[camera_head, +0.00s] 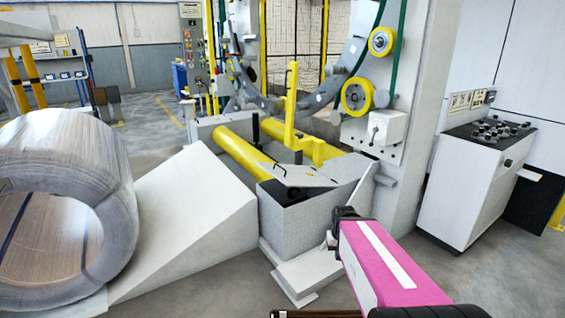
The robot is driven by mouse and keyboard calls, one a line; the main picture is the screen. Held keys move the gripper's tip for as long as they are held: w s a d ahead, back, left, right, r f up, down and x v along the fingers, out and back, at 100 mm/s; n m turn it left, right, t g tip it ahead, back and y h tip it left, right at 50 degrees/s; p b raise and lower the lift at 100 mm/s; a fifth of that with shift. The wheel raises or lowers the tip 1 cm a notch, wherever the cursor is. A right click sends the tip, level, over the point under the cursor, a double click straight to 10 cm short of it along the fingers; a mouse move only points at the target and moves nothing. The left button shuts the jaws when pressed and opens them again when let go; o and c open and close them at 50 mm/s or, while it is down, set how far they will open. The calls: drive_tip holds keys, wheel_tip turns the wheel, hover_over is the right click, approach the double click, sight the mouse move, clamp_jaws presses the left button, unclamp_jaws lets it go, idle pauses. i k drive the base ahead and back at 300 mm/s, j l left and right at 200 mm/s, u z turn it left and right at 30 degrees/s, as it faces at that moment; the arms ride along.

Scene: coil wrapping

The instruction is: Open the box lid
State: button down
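A grey metal box (292,222) stands on the floor in the middle of the head view. Its light grey lid (305,176) lies over the top at a slight tilt, with a dark gap under its near left edge. A small dark handle or rod shows at the lid's far left edge. My pink and white arm reaches in from the lower right. My gripper (335,238) is dark and sits at the arm's far end, just right of the box. Its fingers are small and mostly hidden by the arm, so their opening is unclear. No contact with the lid shows.
A large wire coil (70,190) and a white ramp (185,215) stand at the left. Yellow rollers (237,152) and a machine column (405,120) are behind the box. A control desk (475,185) stands at the right.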

sight(291, 175)
drive_tip(key=i+j, duration=0.4)
drive_tip(key=j, duration=0.15)
drive_tip(key=i+j, duration=0.4)
drive_tip(key=j, duration=0.15)
